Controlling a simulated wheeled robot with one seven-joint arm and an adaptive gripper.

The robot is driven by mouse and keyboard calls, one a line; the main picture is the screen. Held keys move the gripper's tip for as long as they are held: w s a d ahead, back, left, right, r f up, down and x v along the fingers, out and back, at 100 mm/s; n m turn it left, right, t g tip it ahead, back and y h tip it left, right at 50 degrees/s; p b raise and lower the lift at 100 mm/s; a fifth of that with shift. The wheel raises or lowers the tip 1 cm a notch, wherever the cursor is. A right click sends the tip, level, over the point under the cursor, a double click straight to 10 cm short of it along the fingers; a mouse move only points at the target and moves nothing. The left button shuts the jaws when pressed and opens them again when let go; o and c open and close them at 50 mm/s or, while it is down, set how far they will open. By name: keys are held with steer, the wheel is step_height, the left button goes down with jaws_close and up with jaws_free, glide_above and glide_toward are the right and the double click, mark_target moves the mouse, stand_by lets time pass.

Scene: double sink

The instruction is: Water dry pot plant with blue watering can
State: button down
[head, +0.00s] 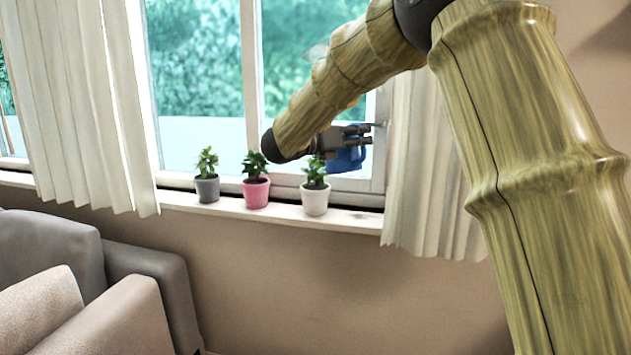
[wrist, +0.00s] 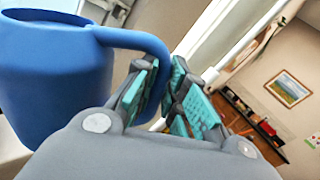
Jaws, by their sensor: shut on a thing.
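The blue watering can (head: 347,160) hangs above the window sill, partly hidden behind my gripper (head: 352,136). In the wrist view, the can (wrist: 48,75) fills the left side and its curved handle reaches to the teal finger pads of my gripper (wrist: 170,88), which is shut on it. The can's spout cannot be made out. Three potted plants stand upright on the sill: one in a grey pot (head: 207,190), one in a pink pot (head: 256,194) and one in a white pot (head: 315,201). All have green leaves; which soil is dry cannot be told. The can is above and right of the white pot.
The pots share a narrow white sill (head: 350,219) below the window. Light curtains (head: 85,100) hang at the left, with another curtain (head: 430,170) right of the can. A grey sofa (head: 150,285) stands at the lower left. My arm crosses above the pots.

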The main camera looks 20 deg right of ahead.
steer(key=shift+r+m+b, duration=0.15)
steer(key=shift+m+b, duration=0.6)
steer(key=shift+b, duration=1)
steer(key=shift+r+m+b, duration=0.15)
steer(key=shift+m+b, duration=0.6)
steer(key=shift+b, duration=1)
steer(key=shift+r+m+b, duration=0.25)
steer(key=shift+m+b, duration=0.05)
steer(key=shift+b, duration=0.4)
steer(key=shift+r, duration=0.2)
steer(key=shift+d, duration=0.1)
